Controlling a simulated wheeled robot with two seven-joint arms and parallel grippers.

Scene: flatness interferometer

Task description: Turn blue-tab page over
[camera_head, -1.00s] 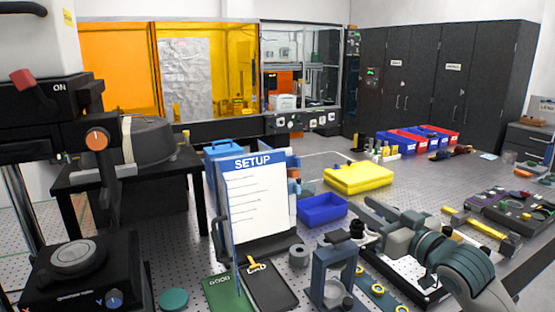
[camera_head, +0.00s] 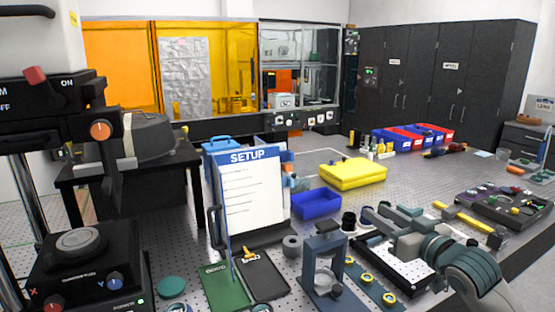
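A flip stand holds a white page (camera_head: 253,198) with a blue strip (camera_head: 251,156) reading "SETUP" along its top. The page faces me and leans back slightly, with several written lines. A blue edge runs down its left side; no separate blue tab can be made out. The stand's dark base (camera_head: 270,237) shows below it. My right gripper (camera_head: 374,211) is to the right of the page, past the blue bin, apart from it and over the bench. It appears empty; its finger gap is too small to judge. My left gripper is not in view.
A blue bin (camera_head: 316,204) and yellow case (camera_head: 352,174) stand right of the page. In front are a green board (camera_head: 224,287), a black clipboard (camera_head: 264,279) and a dark frame fixture (camera_head: 322,270). A microscope-like instrument (camera_head: 82,270) stands at left. The bench behind the yellow case is partly clear.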

